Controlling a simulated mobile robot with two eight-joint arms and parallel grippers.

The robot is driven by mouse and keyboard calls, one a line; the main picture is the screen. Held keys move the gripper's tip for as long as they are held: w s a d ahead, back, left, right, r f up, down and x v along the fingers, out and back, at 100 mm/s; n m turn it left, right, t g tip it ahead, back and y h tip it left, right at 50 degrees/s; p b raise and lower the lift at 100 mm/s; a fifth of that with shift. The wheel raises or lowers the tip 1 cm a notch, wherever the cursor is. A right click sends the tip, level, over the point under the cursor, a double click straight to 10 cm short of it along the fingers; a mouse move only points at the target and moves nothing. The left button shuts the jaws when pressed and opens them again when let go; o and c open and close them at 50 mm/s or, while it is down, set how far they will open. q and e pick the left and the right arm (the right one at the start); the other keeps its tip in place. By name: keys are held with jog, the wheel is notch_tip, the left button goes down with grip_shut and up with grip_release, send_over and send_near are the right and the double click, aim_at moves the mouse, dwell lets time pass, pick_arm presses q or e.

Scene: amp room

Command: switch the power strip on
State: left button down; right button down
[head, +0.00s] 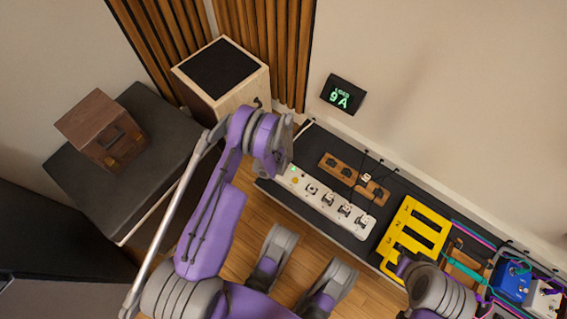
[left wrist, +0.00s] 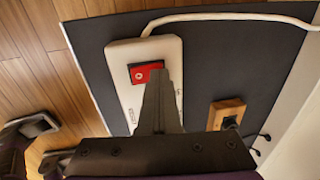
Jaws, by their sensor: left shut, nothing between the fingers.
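In the left wrist view the strip (left wrist: 120,85) shows a red switch (left wrist: 138,72) in a dark frame with a pale round mark. My left gripper (left wrist: 156,78) is shut and empty, its fingertips at the right edge of the switch and covering part of it. I cannot tell whether they touch it. In the head view the left gripper (head: 284,168) is at the strip's left end, mostly hidden by its arm. My right gripper is not in view.
A wooden socket block (head: 340,170) lies behind the strip. A yellow numbered rack (head: 412,235) and pedals (head: 511,280) stand to the right. A wall display (head: 342,95) reads 9A. A speaker (head: 222,80) stands at the back left. A white cable (left wrist: 235,17) leaves the strip.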

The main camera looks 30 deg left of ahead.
pick_arm(q)
jog(key=shift+s, duration=0.1)
jog(key=shift+s+r, duration=0.2)
jog(key=shift+s, duration=0.45)
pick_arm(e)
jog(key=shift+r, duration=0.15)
pick_arm(q)
jog(key=shift+p, duration=0.3)
